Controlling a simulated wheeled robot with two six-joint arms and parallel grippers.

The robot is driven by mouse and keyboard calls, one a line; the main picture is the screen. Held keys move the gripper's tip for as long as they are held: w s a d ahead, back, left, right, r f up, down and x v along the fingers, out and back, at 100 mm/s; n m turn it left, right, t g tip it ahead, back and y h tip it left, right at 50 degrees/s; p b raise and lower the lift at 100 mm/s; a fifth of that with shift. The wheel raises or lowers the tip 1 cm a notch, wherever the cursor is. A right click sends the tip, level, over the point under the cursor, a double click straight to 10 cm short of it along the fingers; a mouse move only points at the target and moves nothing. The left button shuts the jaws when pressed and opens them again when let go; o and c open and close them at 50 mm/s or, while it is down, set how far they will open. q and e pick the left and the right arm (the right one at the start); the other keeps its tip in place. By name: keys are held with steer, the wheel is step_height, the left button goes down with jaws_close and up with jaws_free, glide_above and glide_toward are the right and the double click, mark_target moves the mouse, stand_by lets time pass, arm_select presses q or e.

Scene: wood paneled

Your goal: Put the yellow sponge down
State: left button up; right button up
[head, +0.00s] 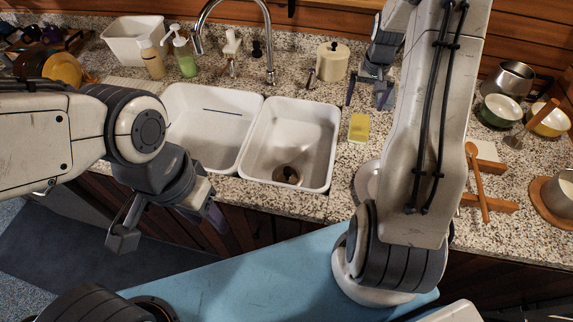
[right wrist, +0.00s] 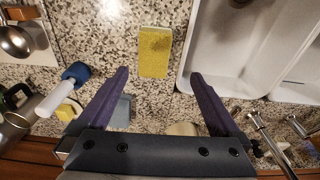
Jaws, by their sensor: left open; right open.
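The yellow sponge (head: 359,128) lies flat on the speckled counter just right of the sink in the head view. In the right wrist view the sponge (right wrist: 155,52) lies beyond the fingertips, roughly centred between them, with bare counter around it. My right gripper (head: 370,98) is open and empty, behind the sponge in the head view; it also shows in the right wrist view (right wrist: 160,75). My left gripper (head: 172,226) is open and empty in front of the sink, near the counter's front edge.
A white double sink (head: 243,148) lies left of the sponge, with a faucet (head: 268,65) behind it. Soap bottles (head: 184,55) and a cream canister (head: 332,61) stand at the back. Bowls (head: 502,109), a pot (head: 510,78) and a wooden spoon (head: 477,180) are at right.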

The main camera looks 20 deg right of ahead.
steer(key=s+a+r+n, duration=0.2)
steer(key=a+r, duration=0.1)
steer(key=a, duration=0.5)
steer(key=s+a+r+n+y, duration=0.1)
steer(key=s+a+r+n, duration=0.15)
steer(key=a, duration=0.65)
steer(key=s+a+r+n, duration=0.1)
steer(key=a+r+n, duration=0.15)
steer(key=a, duration=0.55)
steer(key=s+a+r+n, duration=0.1)
steer(key=s+a+n, duration=0.1)
steer(key=s, duration=0.5)
steer(key=s+a+r+n, duration=0.1)
steer(key=s+a+n, duration=0.1)
steer(key=s+a, duration=0.3)
steer(key=s+a+r+n+g, duration=0.1)
steer(key=s+a, duration=0.3)
steer(key=s, duration=0.5)
steer(key=shift+s+a+r+n+y, duration=0.2)
steer(key=shift+n+y, duration=0.1)
steer(key=shift+n, duration=0.3)
steer(key=shift+f, duration=0.1)
step_height(320, 180, down, 4)
steer(key=b, duration=0.3)
steer(key=shift+r+b, duration=0.2)
steer(key=shift+b, duration=0.15)
